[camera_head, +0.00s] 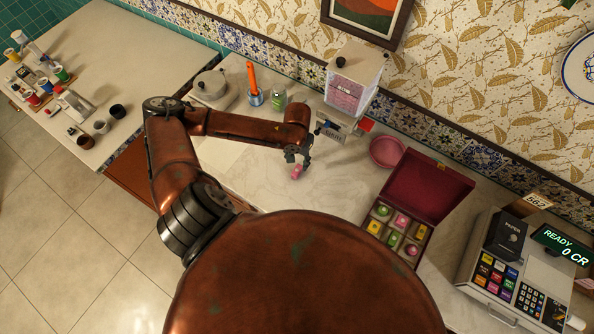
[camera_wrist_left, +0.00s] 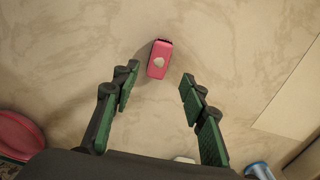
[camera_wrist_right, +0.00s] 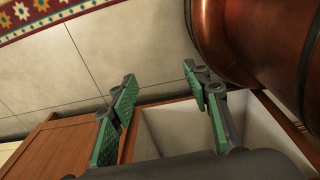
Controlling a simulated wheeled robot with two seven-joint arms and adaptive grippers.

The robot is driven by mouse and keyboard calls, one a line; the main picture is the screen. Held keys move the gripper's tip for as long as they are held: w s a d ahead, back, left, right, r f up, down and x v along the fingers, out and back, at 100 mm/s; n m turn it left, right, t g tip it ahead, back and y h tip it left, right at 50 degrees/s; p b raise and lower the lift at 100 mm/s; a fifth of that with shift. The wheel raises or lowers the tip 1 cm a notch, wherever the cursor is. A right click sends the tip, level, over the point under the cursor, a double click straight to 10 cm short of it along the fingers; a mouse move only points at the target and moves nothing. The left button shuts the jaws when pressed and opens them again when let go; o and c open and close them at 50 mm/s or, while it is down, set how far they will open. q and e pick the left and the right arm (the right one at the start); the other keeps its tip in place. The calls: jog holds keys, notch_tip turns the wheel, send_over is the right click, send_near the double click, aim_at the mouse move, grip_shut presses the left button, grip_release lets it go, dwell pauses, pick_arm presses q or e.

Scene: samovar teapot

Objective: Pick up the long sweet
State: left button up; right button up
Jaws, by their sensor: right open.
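The long sweet is a pink block (camera_wrist_left: 159,59) with a pale mark on top, lying on the marble counter. In the head view the pink sweet (camera_head: 296,172) shows just below my left gripper (camera_head: 297,157). In the left wrist view my left gripper (camera_wrist_left: 158,88) is open, its green-padded fingers apart. The sweet is beyond the fingertips, near the middle of the gap, and nothing is between the fingers. In the right wrist view my right gripper (camera_wrist_right: 158,72) is open and empty, away from the counter top, above a wooden cabinet and a pale open recess.
An open maroon box (camera_head: 428,190) with several sweets stands right of the sweet. A cash register (camera_head: 515,270) is far right. Counter around the sweet is clear.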

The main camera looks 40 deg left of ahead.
aim_at(298, 168)
pick_arm(q)
jog(key=f, duration=0.3)
jog(key=shift+w+d+f, duration=0.15)
jog(key=shift+w+f, duration=0.05)
jog(key=shift+f, duration=0.3)
pick_arm(e)
jog(key=shift+w+r, duration=0.1)
jog(key=shift+w, duration=0.75)
pick_arm(q)
jog(key=shift+c, duration=0.3)
grip_shut()
pick_arm(e)
jog(key=shift+s+a, duration=0.25)
